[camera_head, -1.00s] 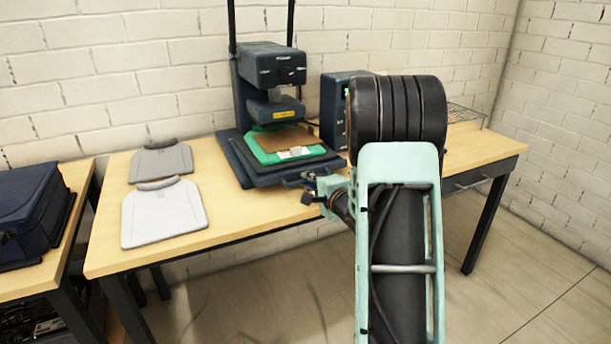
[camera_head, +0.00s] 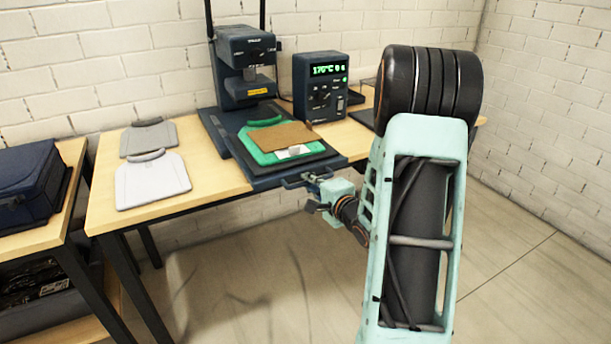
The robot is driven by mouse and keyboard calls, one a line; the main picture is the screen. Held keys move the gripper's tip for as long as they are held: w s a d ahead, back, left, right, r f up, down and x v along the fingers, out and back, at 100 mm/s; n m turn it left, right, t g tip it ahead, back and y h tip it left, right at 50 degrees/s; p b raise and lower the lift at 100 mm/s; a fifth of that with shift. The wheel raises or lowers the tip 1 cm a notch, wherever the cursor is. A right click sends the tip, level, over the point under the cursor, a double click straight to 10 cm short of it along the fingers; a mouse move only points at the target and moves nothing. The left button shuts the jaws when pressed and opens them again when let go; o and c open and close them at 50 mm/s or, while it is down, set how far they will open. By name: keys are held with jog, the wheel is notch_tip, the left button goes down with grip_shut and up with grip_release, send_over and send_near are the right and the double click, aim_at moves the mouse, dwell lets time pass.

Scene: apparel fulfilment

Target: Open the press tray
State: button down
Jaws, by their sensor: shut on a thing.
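The press (camera_head: 245,62) stands at the back of the wooden table, dark blue with a yellow label. Its dark press tray (camera_head: 262,172) is pulled forward from under the press head and reaches the table's front edge. The tray's front handle (camera_head: 301,180) sticks out past the table edge. My gripper (camera_head: 313,184) is shut on this handle; its fingertips are small and partly hidden here.
A control box (camera_head: 320,84) with a lit green display stands right of the press. A dark blue case (camera_head: 28,195) sits on a side table. The floor in front is clear.

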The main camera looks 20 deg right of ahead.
jog(key=shift+f+v, duration=0.25)
jog(key=shift+v, duration=1.05)
jog(key=shift+s, duration=0.1)
jog(key=c, duration=2)
grip_release()
jog(key=v, duration=1.2)
